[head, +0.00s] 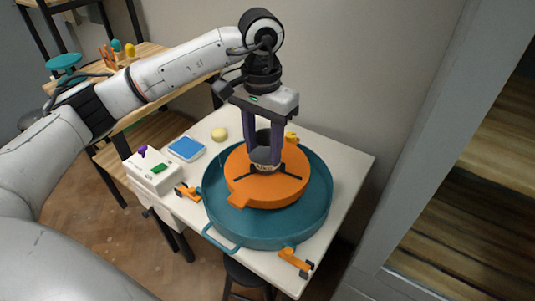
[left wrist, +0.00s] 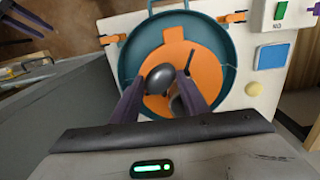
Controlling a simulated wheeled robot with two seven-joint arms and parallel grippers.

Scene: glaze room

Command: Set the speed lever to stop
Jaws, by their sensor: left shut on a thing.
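The speed control box (head: 152,172) is white and stands at the left corner of the table. A purple lever (head: 142,150) sticks up from its top beside a green button (head: 159,168). The lever also shows at the right edge of the left wrist view (left wrist: 313,9). My left gripper (head: 264,160) is over the orange disc (head: 287,187), well to the right of the lever. It is shut on a dark grey vessel (head: 264,154), partly hidden by the fingers. I cannot tell whether the vessel touches the disc. My right gripper is in neither view.
A teal round pan (head: 318,212) surrounds the disc, with orange clamps (head: 296,262) at the table edge. A blue pad (head: 187,148) and a yellow sponge (head: 219,134) lie between box and wall. Wooden shelves (head: 148,52) stand behind left.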

